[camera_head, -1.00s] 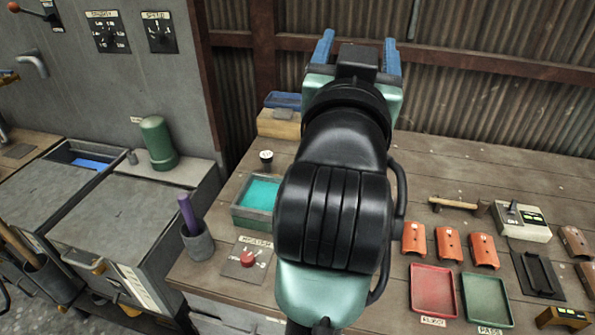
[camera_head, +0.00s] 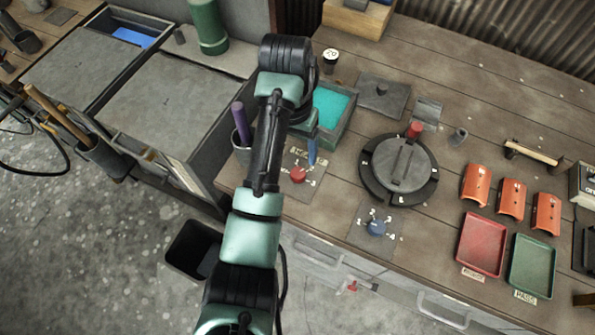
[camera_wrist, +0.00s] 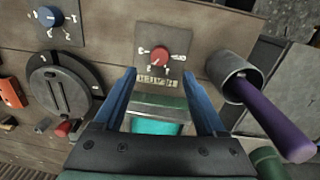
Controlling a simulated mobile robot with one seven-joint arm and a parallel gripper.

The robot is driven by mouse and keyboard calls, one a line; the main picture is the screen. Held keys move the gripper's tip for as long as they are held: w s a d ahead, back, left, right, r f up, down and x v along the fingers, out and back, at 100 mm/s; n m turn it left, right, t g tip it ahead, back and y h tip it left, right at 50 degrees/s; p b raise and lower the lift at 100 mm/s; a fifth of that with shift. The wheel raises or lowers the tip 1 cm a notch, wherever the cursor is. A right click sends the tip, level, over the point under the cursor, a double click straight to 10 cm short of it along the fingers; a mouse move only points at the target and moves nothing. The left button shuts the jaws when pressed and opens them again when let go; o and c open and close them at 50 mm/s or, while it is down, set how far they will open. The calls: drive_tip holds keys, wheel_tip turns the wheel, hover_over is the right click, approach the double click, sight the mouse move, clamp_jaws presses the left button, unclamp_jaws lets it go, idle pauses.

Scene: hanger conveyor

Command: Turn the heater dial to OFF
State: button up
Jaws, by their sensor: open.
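A red dial (camera_head: 298,175) sits on a square grey plate near the bench's front edge. The red dial also shows in the wrist view (camera_wrist: 158,53), with marks around it and a label too blurred to read. A blue dial (camera_head: 376,227) sits on a similar plate to its right; in the wrist view the blue dial (camera_wrist: 47,16) is at top left. I cannot tell from the labels which is the heater dial. My gripper (camera_wrist: 159,76) is open and empty, pointing down near the red dial, which shows just beyond the gap between its blue fingers. My arm partly hides the gripper in the head view.
A cup with a purple rod (camera_wrist: 238,80) stands close beside the red dial's plate. A tray with a teal inside (camera_head: 347,133) lies behind it. A round dark turntable with a red knob (camera_head: 432,180) is to the right. Red and green trays (camera_head: 480,245) lie further right.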

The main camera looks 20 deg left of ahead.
sight(298, 173)
drive_tip(key=f, duration=0.4)
drive_tip(key=f+p, duration=0.1)
drive_tip(key=f, duration=0.3)
drive_tip(key=shift+d+f, duration=0.2)
drive_tip(key=shift+f, duration=0.15)
clamp_jaws()
